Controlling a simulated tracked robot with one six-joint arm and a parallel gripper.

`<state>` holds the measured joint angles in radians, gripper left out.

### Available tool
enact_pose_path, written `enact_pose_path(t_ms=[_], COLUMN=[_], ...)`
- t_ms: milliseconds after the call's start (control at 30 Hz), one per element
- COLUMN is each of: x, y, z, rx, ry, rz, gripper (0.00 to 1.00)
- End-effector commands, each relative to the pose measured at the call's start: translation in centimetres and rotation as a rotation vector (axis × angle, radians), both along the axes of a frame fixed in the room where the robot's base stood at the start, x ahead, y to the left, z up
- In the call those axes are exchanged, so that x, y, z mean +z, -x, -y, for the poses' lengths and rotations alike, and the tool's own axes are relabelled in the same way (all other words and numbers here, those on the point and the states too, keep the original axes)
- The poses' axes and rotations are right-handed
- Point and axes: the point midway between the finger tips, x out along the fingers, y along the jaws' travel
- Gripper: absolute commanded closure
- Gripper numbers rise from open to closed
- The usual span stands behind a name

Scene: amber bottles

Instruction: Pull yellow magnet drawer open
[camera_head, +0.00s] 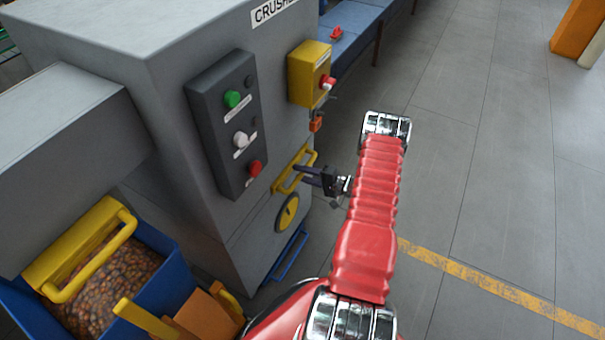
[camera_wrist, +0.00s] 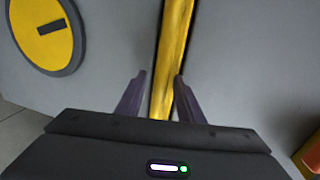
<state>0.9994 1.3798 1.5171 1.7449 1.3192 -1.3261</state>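A yellow bar handle (camera_head: 293,174) sits on the side face of the grey crusher machine (camera_head: 150,60), above a round yellow dial (camera_head: 287,213). The drawer front is hard to make out from the panel, and no opening shows. In the wrist view the yellow handle (camera_wrist: 172,50) runs upright between the two dark fingers of my gripper (camera_wrist: 160,76). The fingers are apart, with a gap on the left of the bar; the right finger is close to it, contact unclear. In the head view my gripper (camera_head: 308,174) reaches the handle from the right.
A dark panel (camera_head: 228,120) with green, white and red buttons and a yellow box (camera_head: 309,73) with a red knob are above the handle. A blue bar (camera_head: 288,256) is low on the machine. A blue bin (camera_head: 180,275) stands at lower left. Floor on the right is clear.

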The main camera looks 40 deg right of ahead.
Motion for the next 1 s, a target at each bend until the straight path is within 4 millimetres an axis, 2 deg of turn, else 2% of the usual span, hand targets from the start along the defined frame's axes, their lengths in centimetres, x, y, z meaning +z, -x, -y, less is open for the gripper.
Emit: enact_pose_path(t_ms=[300,800,1000], x=[-0.04,-0.06,-0.10], y=[-0.21,-0.17,-0.14], z=[-0.08,-0.06,-0.05], rx=[0.000,0.000,-0.001], ry=[0.000,-0.001,0.000], rz=[0.000,-0.001,-0.002], gripper=[0.66,1.00,1.00])
